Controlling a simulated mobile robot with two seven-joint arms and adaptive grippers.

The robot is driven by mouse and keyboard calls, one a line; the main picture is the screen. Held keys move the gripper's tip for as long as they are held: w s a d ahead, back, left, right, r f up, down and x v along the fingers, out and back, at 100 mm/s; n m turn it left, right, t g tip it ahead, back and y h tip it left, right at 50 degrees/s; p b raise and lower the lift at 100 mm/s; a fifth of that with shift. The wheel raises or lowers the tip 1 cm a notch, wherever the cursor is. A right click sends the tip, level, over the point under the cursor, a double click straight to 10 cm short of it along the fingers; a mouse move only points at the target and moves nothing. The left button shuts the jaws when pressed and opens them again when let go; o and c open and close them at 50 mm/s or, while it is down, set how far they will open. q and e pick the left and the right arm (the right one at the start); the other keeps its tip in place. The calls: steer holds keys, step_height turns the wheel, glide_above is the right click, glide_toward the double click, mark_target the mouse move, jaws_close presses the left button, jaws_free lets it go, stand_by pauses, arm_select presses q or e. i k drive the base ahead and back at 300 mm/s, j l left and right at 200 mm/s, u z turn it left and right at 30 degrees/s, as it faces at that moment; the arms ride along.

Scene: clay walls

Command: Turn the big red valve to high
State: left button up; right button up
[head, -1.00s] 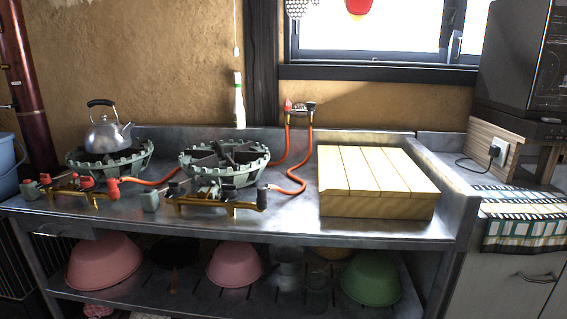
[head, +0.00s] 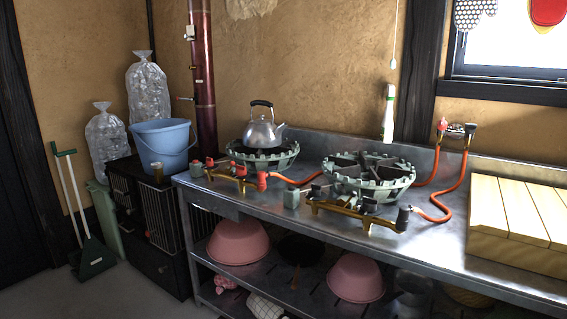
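Two green cast burners sit on the steel counter. The left burner (head: 264,154) carries a steel kettle (head: 264,131), and the right burner (head: 367,175) is bare. In front of the left burner is a brass pipe with red fittings; the larger red piece (head: 262,180) is at its right end, where the orange hose joins. A small red knob (head: 442,125) is on the wall gas tap at the back. I cannot tell which of these is the big red valve or how it is set. Neither gripper is in view.
The steel counter (head: 456,258) has a slatted wooden board (head: 520,215) at right. Orange hoses (head: 455,186) run across its top. A dark cabinet (head: 160,265) with a blue bucket (head: 163,145) stands left of it. Floor shows at front left.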

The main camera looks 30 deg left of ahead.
mark_target(240, 171)
steer(key=i+j, duration=0.2)
steer(key=j, duration=0.15)
steer(key=i+j, duration=0.15)
steer(key=j, duration=0.15)
steer(key=i+j+z, duration=0.1)
steer(key=j, duration=0.25)
steer(key=i+j, duration=0.1)
steer(key=j, duration=0.25)
steer(key=i+j+z, duration=0.1)
steer(key=j, duration=0.3)
steer(key=i+j, duration=0.15)
steer(key=j, duration=0.2)
steer(key=j+z, duration=0.15)
steer(key=j, duration=0.95)
steer(key=k+j, duration=0.1)
steer(key=j, duration=0.25)
steer(key=k+j+z, duration=0.1)
steer(key=j, duration=0.3)
steer(key=k+j+z, duration=0.1)
steer(key=j, duration=0.25)
steer(key=k, duration=0.05)
